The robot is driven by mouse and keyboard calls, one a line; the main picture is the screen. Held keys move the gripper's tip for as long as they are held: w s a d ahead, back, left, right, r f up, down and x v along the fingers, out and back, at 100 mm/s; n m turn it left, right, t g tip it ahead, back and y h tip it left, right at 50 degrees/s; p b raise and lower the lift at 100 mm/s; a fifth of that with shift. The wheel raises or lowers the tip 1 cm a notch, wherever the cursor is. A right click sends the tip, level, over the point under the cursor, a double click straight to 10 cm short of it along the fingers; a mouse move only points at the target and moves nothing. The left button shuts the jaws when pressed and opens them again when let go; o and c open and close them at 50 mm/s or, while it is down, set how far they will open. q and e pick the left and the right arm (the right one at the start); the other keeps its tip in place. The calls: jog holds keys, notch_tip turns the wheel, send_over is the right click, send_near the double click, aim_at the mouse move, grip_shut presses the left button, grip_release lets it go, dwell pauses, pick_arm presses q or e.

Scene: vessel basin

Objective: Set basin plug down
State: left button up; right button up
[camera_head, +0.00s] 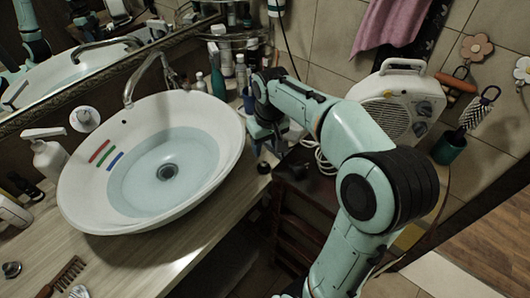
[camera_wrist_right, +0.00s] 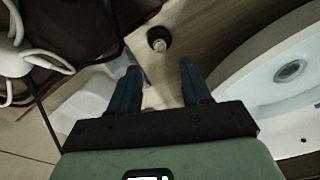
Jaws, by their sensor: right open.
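A small round black plug (camera_head: 263,167) with a lighter knob on top sits on the wooden counter (camera_head: 165,255), just right of the white basin (camera_head: 75,205). In the right wrist view the plug (camera_wrist_right: 158,40) stands upright on the counter, beyond and between the two fingertips. My right gripper (camera_head: 263,142) points down above the counter edge by the basin. Its fingers (camera_wrist_right: 158,78) are apart with nothing between them, and the plug is clear of them. My left gripper is not in view.
The basin holds water over a dark drain (camera_head: 167,172), with a tap (camera_head: 150,75) behind. Bottles (camera_head: 218,80) crowd the back corner. A white heater (camera_head: 400,95) and its cable (camera_head: 322,155) lie right of my gripper. A brush (camera_head: 68,272) lies at front left.

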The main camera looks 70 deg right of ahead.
jog(key=shift+s+a+r, duration=0.1)
jog(key=shift+r, duration=0.95)
jog(key=shift+s+a+r, duration=0.1)
jog(key=shift+r, duration=0.95)
